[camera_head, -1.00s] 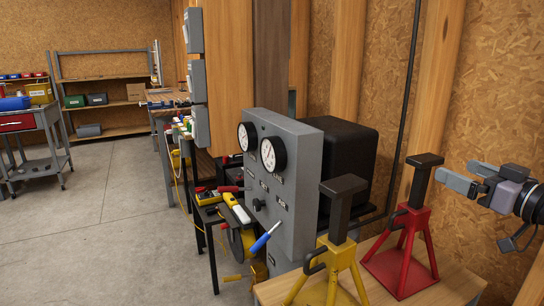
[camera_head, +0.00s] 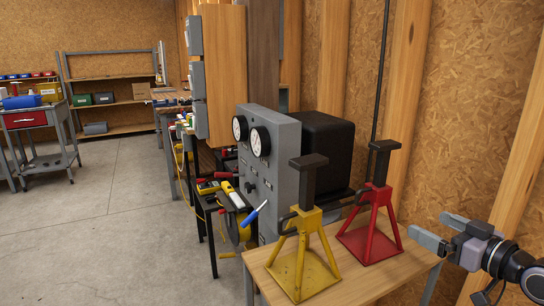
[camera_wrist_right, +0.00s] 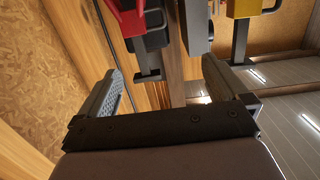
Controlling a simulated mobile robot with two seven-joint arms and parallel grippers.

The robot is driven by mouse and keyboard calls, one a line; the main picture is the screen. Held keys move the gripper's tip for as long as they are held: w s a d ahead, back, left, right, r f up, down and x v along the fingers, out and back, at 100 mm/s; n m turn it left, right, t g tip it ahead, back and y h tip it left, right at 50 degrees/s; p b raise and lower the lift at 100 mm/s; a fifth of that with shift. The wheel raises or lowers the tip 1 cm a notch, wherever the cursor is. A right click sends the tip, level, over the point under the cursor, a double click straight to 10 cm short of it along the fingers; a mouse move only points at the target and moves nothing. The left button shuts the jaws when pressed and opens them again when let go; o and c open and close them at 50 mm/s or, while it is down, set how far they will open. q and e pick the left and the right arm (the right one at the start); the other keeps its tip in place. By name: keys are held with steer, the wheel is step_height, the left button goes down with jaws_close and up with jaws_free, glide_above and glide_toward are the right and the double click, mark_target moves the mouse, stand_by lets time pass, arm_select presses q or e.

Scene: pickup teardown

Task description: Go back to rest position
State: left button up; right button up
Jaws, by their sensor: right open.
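My right gripper (camera_head: 436,230) is at the lower right of the head view, beside the right end of the wooden table. Its two fingers are spread apart with nothing between them. The right wrist view also shows the open fingers (camera_wrist_right: 160,90), with parts of a red stand and a yellow stand beyond them at the top. My left gripper is not in view.
A yellow jack stand (camera_head: 303,250) and a red jack stand (camera_head: 370,225) stand on the wooden table (camera_head: 385,283). A grey gauge panel (camera_head: 270,180) and a black box (camera_head: 325,150) are behind. Open concrete floor (camera_head: 110,220) lies at left.

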steer(key=s+a+f+g+h+p, duration=0.1)
steer(key=s+a+f, duration=0.35)
steer(key=f, duration=0.35)
steer(key=s+a+f+m+g+p, duration=0.1)
steer(key=s+a+f, duration=0.3)
steer(key=s+f, duration=0.3)
steer(key=s+a+f+g+h, duration=0.1)
steer(key=s+a+f, duration=0.35)
steer(key=f, duration=0.35)
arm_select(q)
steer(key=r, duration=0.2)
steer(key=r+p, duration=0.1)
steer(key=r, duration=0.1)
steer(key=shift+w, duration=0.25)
arm_select(e)
steer(key=s+a+f+g+h, duration=0.1)
steer(key=s+f, duration=0.2)
steer(key=s, duration=0.2)
steer(key=s+a+f+g, duration=0.1)
steer(key=s+a+f, duration=0.1)
steer(key=s+f, duration=0.1)
steer(key=shift+s+a+m+h, duration=0.3)
steer(key=shift+s+m+h, duration=0.1)
steer(key=shift+s, duration=0.5)
